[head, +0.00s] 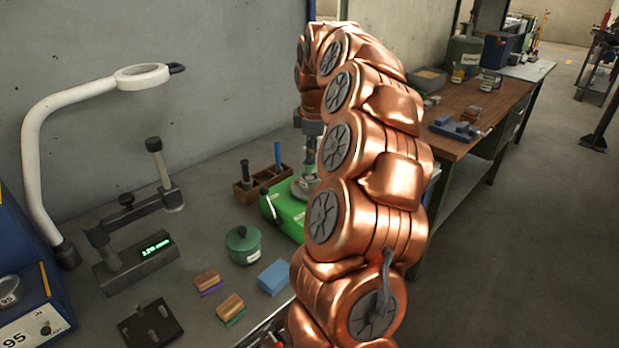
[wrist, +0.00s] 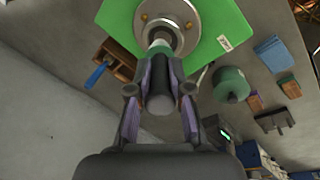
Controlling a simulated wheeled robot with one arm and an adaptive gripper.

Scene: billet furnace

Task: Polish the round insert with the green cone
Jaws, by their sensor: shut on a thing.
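My gripper (wrist: 160,94) is shut on a grey cylindrical tool (wrist: 160,104) between its two fingers. The tool's far end is at the middle of the round metal insert (wrist: 186,18) in the wrist view; whether it touches cannot be told. The insert sits on a green block (wrist: 115,16), which also shows in the head view (head: 287,212), partly behind my arm.
A wooden rack (head: 246,193) with a dark-handled and a blue-handled tool stands behind the green block. A green lidded pot (head: 243,246), a blue block (head: 274,277), wood-backed brushes or blocks (head: 230,305) and a gauge (head: 138,262) stand left and in front. A ring lamp (head: 142,76) overhangs the left.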

